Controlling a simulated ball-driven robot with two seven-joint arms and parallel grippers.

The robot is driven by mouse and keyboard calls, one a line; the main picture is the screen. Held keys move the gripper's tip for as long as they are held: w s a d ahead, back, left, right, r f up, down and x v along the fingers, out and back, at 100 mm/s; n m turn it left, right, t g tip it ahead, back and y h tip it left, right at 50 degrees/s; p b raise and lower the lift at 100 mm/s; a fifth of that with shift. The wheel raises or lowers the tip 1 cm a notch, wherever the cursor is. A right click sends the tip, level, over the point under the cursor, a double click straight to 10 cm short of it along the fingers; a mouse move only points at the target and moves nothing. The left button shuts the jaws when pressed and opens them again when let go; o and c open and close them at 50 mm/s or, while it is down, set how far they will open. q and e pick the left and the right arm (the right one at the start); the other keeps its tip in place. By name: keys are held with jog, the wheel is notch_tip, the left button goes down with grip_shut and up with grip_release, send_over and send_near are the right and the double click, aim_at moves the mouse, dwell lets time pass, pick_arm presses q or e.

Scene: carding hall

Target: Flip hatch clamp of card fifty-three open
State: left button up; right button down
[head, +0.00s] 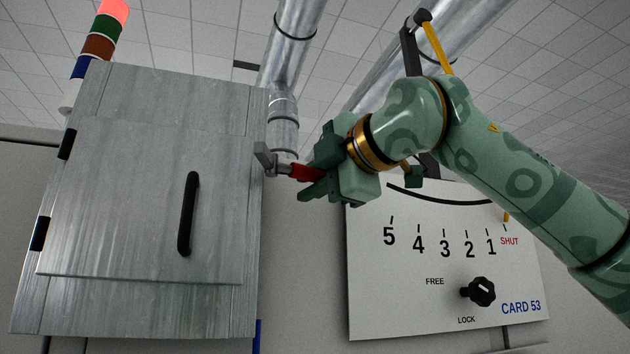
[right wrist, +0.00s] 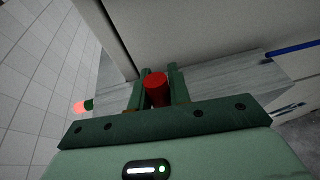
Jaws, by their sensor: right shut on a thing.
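The hatch clamp is a small grey bracket (head: 266,158) on the right side of the metal hatch box (head: 150,300). Its red handle (head: 299,172) sticks out to the right, roughly level. My right gripper (head: 312,180) is shut on this red handle. In the right wrist view the red handle (right wrist: 156,90) sits between the two fingers. The fingers partly hide the handle. The hatch door (head: 110,200) with a black handle (head: 187,214) lies flat against the box. My left gripper is not in view.
A white panel marked CARD 53 (head: 400,310) stands to the right, with a scale and a black FREE/LOCK knob (head: 481,291). A yellow bar (head: 436,48) on a dark bracket is partly behind my right arm. Metal ducts (head: 292,45) run overhead. A signal lamp (head: 105,30) glows red.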

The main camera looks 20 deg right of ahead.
jog(key=n+y, duration=0.1)
jog(key=w+a+n+g+y, duration=0.1)
jog(key=y, duration=0.1)
jog(key=shift+g, duration=0.3)
jog(key=c, duration=1.3)
grip_release()
jog(key=b+v, duration=0.4)
jog(key=v, duration=1.2)
jog(key=shift+d, duration=0.1)
